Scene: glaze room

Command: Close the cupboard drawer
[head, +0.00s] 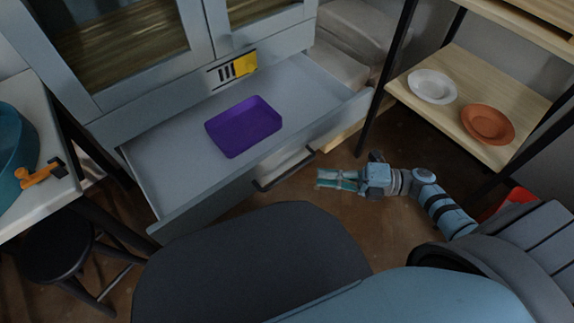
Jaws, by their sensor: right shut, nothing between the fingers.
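The cupboard drawer (180,166) is pulled open from the grey-blue cupboard (150,112). A purple tray (243,126) lies inside it. The drawer's dark bar handle (284,171) is on its front face, which points toward me. My right gripper (322,179) is shut and empty. In the picture it lies just right of and below the handle's right end, with a gap between them. It does not appear to touch the drawer. My left gripper is not in view.
A wooden shelf rack (463,138) at right holds a white plate (433,86) and a terracotta plate (488,124). A table (48,190) with a teal basin (12,155) and an orange-handled tool (42,176) stands at left. A dark stool (55,252) is below it.

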